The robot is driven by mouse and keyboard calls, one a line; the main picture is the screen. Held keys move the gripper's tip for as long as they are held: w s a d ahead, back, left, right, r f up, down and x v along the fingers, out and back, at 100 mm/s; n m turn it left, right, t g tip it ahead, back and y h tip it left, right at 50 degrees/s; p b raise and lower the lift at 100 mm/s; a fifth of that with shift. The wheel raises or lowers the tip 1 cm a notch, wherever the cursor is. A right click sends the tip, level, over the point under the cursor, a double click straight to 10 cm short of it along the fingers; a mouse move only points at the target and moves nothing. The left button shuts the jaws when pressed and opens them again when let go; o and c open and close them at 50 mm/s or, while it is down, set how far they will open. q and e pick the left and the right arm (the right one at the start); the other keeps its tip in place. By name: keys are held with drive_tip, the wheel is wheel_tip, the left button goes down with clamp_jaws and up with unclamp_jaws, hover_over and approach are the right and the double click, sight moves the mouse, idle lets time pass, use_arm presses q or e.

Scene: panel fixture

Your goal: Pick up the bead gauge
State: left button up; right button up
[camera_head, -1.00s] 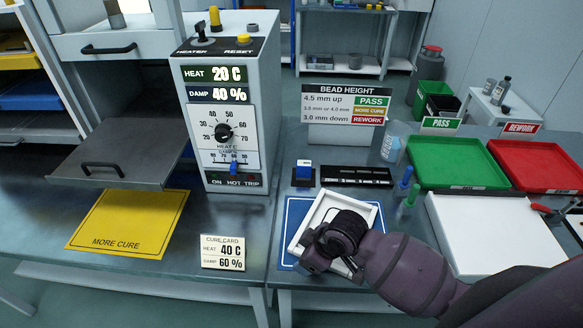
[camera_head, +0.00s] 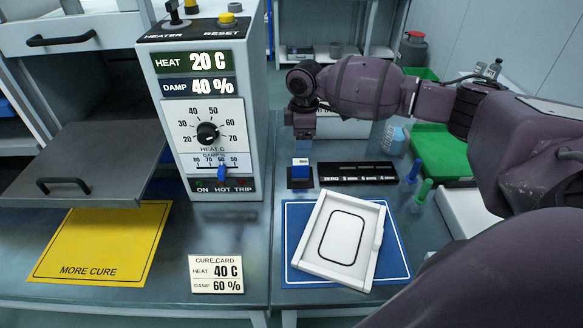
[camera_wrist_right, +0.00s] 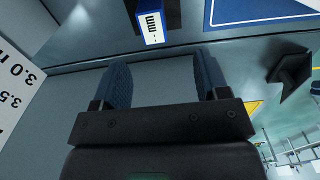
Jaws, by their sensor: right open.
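The bead gauge (camera_head: 301,170), a small blue and white block, stands upright in a black holder (camera_head: 300,184) on the bench right of the heater box. It also shows in the right wrist view (camera_wrist_right: 151,27), with "mm" lettering, beyond the fingertips. My right gripper (camera_head: 302,147) points down just above and behind the gauge in the head view, partly lost against the background. In the right wrist view its two blue fingers (camera_wrist_right: 163,68) are apart with nothing between them. My left gripper is not in view.
A white framed panel (camera_head: 341,240) lies on a blue mat (camera_head: 397,262) in front of the gauge. A black slotted block (camera_head: 357,173) is close on its right, with blue and green pens beyond. The heater box (camera_head: 170,120) rises on its left. My right arm covers much of the right side.

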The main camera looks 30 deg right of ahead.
hover_over(301, 162)
drive_tip(key=f, duration=0.4)
drive_tip(key=shift+s+d+f+b, duration=0.1)
drive_tip(key=shift+d+f+b, duration=0.1)
drive_tip(key=shift+b, duration=0.2)
drive_tip(key=shift+w+a+f+b, duration=0.1)
drive_tip(key=shift+f+b, duration=0.15)
drive_tip(key=shift+f, duration=1.1)
drive_tip(key=shift+w+a+f+b, duration=0.1)
drive_tip(key=shift+f+b, duration=0.1)
drive_tip(key=shift+f, duration=1.15)
drive_tip(key=shift+c, duration=0.3)
drive_tip(key=c, duration=1.1)
drive_tip(key=shift+o, duration=0.2)
